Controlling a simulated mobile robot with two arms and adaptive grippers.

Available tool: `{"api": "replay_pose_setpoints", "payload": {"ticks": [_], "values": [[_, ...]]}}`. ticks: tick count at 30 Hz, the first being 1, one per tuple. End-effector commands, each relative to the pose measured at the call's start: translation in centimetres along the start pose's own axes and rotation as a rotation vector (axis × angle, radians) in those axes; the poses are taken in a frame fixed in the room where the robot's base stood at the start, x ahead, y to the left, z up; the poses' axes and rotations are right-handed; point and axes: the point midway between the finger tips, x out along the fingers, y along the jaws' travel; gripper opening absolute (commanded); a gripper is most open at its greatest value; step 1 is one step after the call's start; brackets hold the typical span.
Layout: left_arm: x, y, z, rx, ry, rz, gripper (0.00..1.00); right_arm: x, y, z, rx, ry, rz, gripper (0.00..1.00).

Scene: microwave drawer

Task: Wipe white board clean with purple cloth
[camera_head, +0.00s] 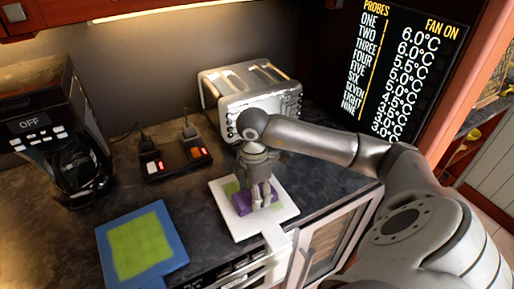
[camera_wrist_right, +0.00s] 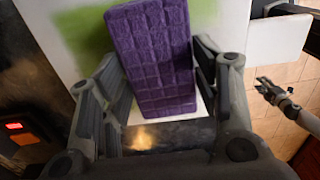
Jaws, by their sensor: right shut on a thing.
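The white board (camera_head: 234,226) lies flat on the dark counter, with green marks on its surface around the cloth. The purple cloth (camera_head: 243,202) is a thick quilted block on the board. My right gripper (camera_head: 262,205) points down over the board and is shut on the cloth. In the right wrist view the purple cloth (camera_wrist_right: 155,60) sits between the fingers, with a green smear beside it. Whether it presses on the board is hard to tell. At the right of that view a small gripper, seemingly my left one (camera_wrist_right: 268,92), hangs over tiled floor; its jaws are too small to judge.
A blue board (camera_head: 177,243) with a green middle lies left of the white board. A power strip (camera_head: 178,158) with plugs and a silver toaster (camera_head: 252,95) stand behind. A coffee maker (camera_head: 55,135) is at left. A white handle (camera_head: 277,243) sticks out at the counter's front edge.

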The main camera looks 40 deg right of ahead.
Motion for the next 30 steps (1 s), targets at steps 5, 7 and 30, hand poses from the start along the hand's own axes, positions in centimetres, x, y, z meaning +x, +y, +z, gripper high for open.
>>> {"api": "replay_pose_setpoints", "payload": {"ticks": [5, 7, 30], "values": [[0.1, 0.0, 0.0, 0.000, 0.000, 0.000, 0.40, 0.0, 0.8, 0.0, 0.000, 0.001, 0.000, 0.27], [0.2, 0.0, 0.0, 0.000, 0.000, 0.000, 0.40, 0.0, 1.0, 0.0, 0.000, 0.001, 0.000, 0.27], [1.0, 0.0, 0.1, 0.000, 0.000, 0.000, 0.40, 0.1, 5.0, 0.1, 0.000, 0.000, 0.000, 0.27]]}}
